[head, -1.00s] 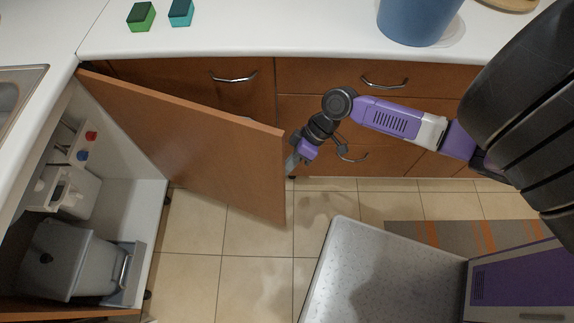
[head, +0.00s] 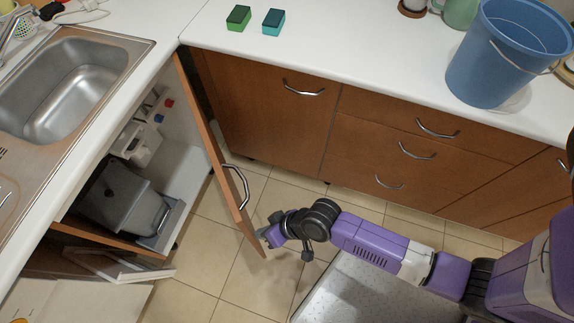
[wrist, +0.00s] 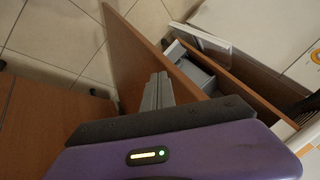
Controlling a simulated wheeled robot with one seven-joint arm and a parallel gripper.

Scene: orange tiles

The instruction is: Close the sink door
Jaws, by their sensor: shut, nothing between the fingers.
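The sink door (head: 214,160) is a brown wooden panel with a curved metal handle (head: 237,187). It stands partly open in front of the sink cabinet, and the cabinet's inside shows to its left. My gripper (head: 268,238) is shut and empty, close to the door's free edge near its lower end. In the wrist view, the shut fingers (wrist: 158,92) point at the door panel (wrist: 140,62) and overlap it. I cannot tell for certain whether they touch it.
A grey bin (head: 122,200) sits inside the cabinet. A lower wooden front (head: 115,241) beside a white rack (head: 118,265) juts out below it. A blue bucket (head: 505,60) and two sponges (head: 238,18) are on the counter. Tiled floor (head: 205,250) is clear near the door.

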